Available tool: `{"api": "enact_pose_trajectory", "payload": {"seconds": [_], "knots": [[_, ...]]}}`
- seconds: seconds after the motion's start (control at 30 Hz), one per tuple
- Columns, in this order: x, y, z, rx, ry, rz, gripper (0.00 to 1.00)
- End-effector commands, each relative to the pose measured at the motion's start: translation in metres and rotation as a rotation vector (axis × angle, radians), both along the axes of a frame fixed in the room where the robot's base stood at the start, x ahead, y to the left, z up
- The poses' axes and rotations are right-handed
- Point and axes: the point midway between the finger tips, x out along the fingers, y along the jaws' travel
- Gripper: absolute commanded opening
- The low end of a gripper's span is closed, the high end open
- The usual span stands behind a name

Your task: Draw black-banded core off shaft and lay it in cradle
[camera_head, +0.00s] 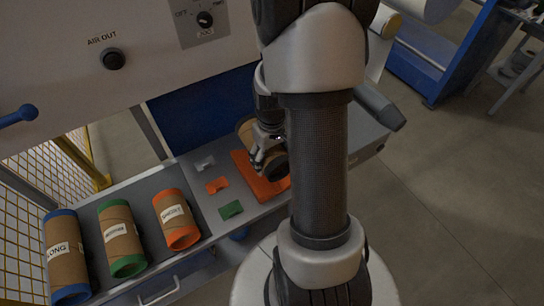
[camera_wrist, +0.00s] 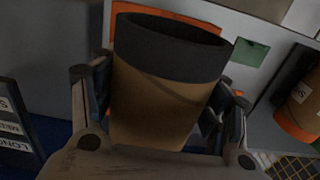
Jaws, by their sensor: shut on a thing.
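The black-banded core (camera_wrist: 160,105) is a brown tube with a black end. It fills the middle of the wrist view, between the fingers of my gripper (camera_wrist: 160,125). In the head view my gripper (camera_head: 268,150) is shut on this core (camera_head: 244,129), whose black end faces the front and is partly covered by the fingers. The orange cradle (camera_head: 266,190) lies under or just behind the core on the grey bench; I cannot tell whether they touch. Orange also shows behind the core in the wrist view. I cannot clearly make out the shaft.
A yellow mesh fence (camera_head: 35,195) is at far left. Open floor lies right.

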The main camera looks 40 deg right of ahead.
Motion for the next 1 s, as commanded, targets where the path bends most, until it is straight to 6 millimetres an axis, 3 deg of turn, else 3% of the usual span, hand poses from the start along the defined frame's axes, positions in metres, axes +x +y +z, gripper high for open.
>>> {"api": "enact_pose_trajectory", "payload": {"seconds": [0.5,1.0], "knots": [[0.000,0.000,-0.055,0.000,0.000,0.001,0.38],[0.000,0.000,-0.063,0.000,0.000,0.001,0.38]]}}
